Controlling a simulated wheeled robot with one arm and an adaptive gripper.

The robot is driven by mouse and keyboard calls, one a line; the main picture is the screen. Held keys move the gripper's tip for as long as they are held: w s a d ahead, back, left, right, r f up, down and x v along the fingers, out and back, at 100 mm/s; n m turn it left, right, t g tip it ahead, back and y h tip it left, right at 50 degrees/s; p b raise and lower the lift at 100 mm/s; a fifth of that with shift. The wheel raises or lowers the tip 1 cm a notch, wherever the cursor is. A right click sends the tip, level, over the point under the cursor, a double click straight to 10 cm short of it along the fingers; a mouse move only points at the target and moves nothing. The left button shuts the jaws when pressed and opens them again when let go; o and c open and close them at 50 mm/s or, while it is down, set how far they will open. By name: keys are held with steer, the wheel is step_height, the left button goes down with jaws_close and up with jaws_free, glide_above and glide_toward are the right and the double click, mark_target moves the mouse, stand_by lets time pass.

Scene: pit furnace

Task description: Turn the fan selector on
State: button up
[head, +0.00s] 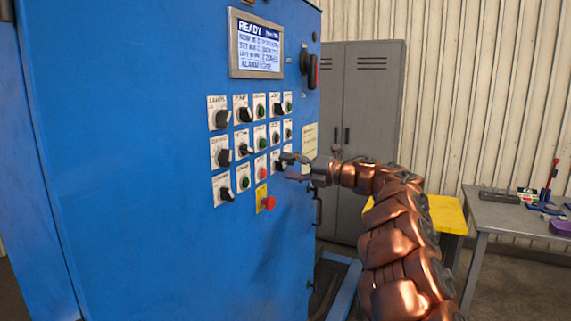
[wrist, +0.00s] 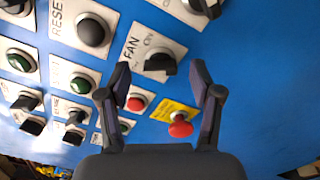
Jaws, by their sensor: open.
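The fan selector (wrist: 160,65) is a black knob on a white plate marked FAN in the wrist view. Its handle lies roughly crosswise in that picture, and I cannot tell its exact setting. My gripper (wrist: 160,72) is open, with one finger on each side of the knob in the picture. Whether the fingers touch it cannot be told. In the head view my gripper (head: 288,167) is at the right part of the blue panel and partly hides the selector there.
A red button (wrist: 137,103) and a red mushroom button on a yellow plate (wrist: 180,125) are close to the fingers. Several other selectors and buttons fill the blue cabinet (head: 120,130). A display (head: 257,45) reads READY. A grey locker (head: 370,100) and a grey table (head: 510,220) stand to the right.

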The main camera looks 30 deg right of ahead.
steer(key=shift+x, duration=0.85)
steer(key=c, duration=1.1)
steer(key=shift+c, duration=0.2)
